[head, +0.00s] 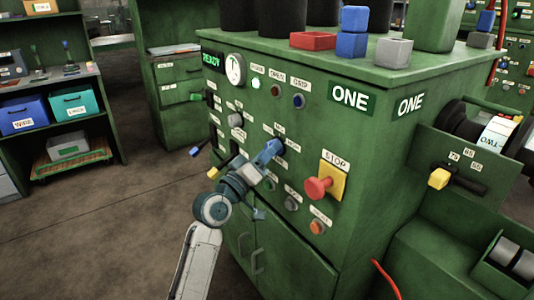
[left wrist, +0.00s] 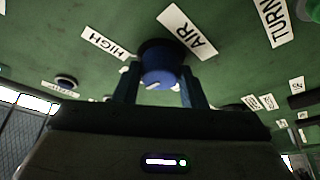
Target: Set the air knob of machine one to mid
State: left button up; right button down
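The air knob (left wrist: 162,70) is a round blue knob on the green front panel of machine one. It sits between the two fingers of my left gripper (left wrist: 160,88) in the left wrist view, with no clear gap on either side. A white mark shows on the knob's face, toward its lower left in that view. The AIR label (left wrist: 187,32) is beside it, and a HIGH label (left wrist: 105,43) is to its left. In the head view my left gripper (head: 273,147) reaches the panel and largely hides the knob. My right gripper is not in view.
A red stop button (head: 318,187) on a yellow plate sticks out right of my left gripper. Small buttons, knobs and a white gauge (head: 234,69) surround it. Levers with blue (head: 195,151) and yellow (head: 213,172) ends project at the left.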

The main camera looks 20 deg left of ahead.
pick_arm(q)
jog(key=o, duration=0.4)
jog(key=shift+s, duration=0.1)
jog(key=v, duration=1)
jog(key=shift+s+a+f, duration=0.1)
jog(key=shift+s+f, duration=0.05)
jog(key=shift+s, duration=0.15)
